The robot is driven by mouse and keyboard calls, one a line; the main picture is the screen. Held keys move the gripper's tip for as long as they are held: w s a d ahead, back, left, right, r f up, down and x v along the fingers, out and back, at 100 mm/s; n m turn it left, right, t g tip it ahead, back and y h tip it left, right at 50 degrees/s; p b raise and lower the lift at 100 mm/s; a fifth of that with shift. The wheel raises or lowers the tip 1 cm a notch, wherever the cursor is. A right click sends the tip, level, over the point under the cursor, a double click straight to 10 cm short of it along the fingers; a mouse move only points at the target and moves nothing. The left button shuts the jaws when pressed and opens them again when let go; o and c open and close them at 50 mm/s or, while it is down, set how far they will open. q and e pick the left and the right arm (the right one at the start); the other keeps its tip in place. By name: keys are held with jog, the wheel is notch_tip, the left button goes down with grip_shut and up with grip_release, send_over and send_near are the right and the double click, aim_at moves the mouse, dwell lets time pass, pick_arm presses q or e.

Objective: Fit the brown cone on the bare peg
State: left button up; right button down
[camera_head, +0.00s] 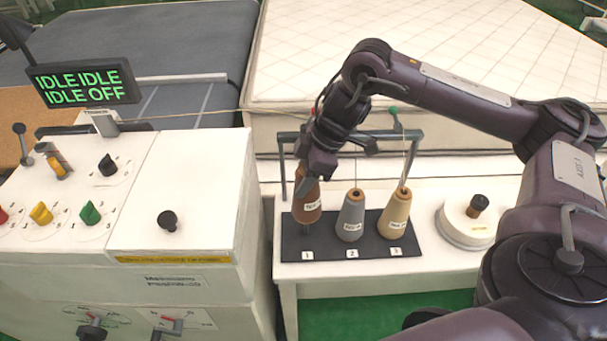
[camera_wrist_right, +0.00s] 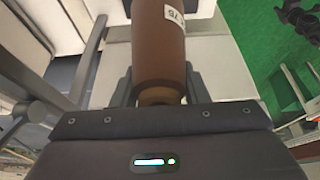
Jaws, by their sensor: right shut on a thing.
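The brown cone (camera_head: 306,200) is upright over the place marked 1 on the dark rack base (camera_head: 342,262). My right gripper (camera_head: 312,172) is shut on the cone's top end. In the right wrist view the brown cone (camera_wrist_right: 160,45) sits between the fingers with its white label showing. A short dark piece of the bare peg (camera_head: 307,231) shows below the cone's bottom. The cone appears raised above the base, and I cannot tell how far the peg is inside it. My left gripper is not in view.
A grey cone (camera_head: 351,216) stands at place 2 and a tan cone (camera_head: 395,215) at place 3, close to the right. A grey frame (camera_head: 419,150) rises behind them. A round white unit (camera_head: 466,224) sits farther right; a control cabinet (camera_head: 180,190) stands left.

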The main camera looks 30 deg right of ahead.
jog(key=shift+r+p, duration=0.1)
jog(key=shift+p, duration=0.45)
dwell(1.0)
notch_tip(320, 180, down, 9)
jog(key=b, duration=0.5)
dwell(2.9)
jog(key=c, duration=0.7)
grip_release()
jog(key=shift+r, duration=0.15)
jog(key=shift+c, duration=0.2)
jog(key=b+v, duration=0.1)
jog(key=v, duration=0.7)
